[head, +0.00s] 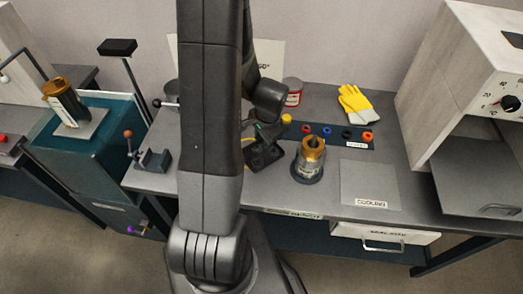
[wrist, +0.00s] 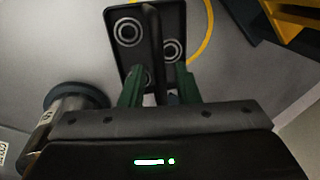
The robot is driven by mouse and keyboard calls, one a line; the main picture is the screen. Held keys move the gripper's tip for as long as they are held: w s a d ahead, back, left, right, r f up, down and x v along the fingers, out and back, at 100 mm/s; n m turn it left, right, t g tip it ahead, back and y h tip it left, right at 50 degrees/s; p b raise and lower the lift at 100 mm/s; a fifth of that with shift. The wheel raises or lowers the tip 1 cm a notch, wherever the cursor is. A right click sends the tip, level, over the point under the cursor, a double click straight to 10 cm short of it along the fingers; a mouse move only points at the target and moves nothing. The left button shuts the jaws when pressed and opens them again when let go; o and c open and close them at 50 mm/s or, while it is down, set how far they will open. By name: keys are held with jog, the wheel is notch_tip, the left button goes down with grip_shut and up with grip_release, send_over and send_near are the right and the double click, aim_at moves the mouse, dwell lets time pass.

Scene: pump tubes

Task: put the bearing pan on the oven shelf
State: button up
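The bearing pan (wrist: 126,52) is a dark tray with ring-shaped bearings in it and a raised bar along its middle. It sits on the grey bench, partly hidden by my arm in the head view (head: 262,156). My gripper (wrist: 159,72) is over the pan, its green fingers apart on either side of the bar. A gap shows between the bar and the fingers. In the head view my gripper (head: 267,134) is small and dark above the pan. The oven (head: 462,70) stands at the right, and a grey shelf (head: 480,180) with a handle sticks out below its opening.
A pump tube (head: 311,158) stands in a dark round base right of the pan. Behind is a blue mat (head: 337,142) with coloured rings, and a yellow glove (head: 354,102). The cooling plate (head: 368,182) is bare. A clamp (head: 153,160) is at the left.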

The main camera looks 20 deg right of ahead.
jog(key=shift+w+f, duration=0.15)
jog(key=shift+f, duration=0.5)
grip_shut()
jog(key=shift+r, duration=0.1)
